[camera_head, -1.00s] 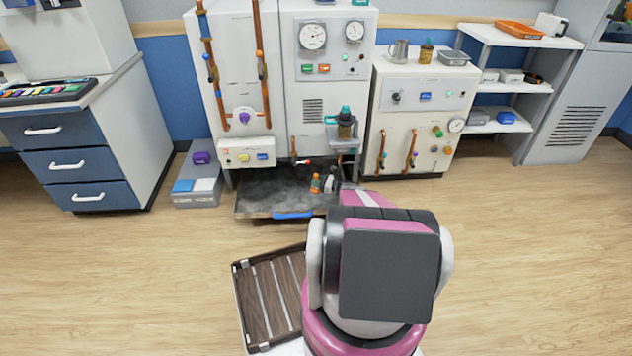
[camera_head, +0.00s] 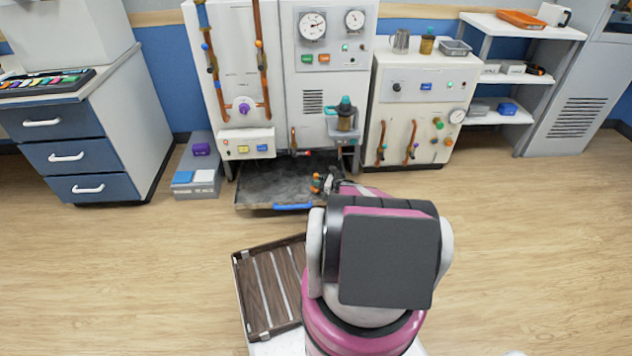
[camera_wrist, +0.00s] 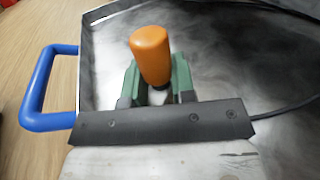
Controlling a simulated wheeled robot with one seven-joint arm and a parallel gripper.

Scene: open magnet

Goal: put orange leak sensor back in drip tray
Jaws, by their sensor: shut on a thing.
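The orange leak sensor (camera_wrist: 151,54) is a rounded orange cylinder standing up between green finger pads in the wrist view. My gripper (camera_wrist: 157,88) is shut on its lower part, which the fingers hide. In the head view the sensor (camera_head: 316,183) is small, at the right side of the drip tray. The drip tray (camera_head: 262,188) is a dark, wide, shallow metal tray under the white cabinet, with a blue front handle. In the wrist view the tray's floor (camera_wrist: 235,65) lies below the sensor. I cannot tell whether the sensor touches it.
The blue handle (camera_wrist: 40,90) sticks out from the tray's rim. A dark cable runs over the tray at the right in the wrist view. A brown slatted tray (camera_head: 268,292) is beside my arm. The white cabinet (camera_head: 330,80) stands behind the drip tray. Open floor lies left.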

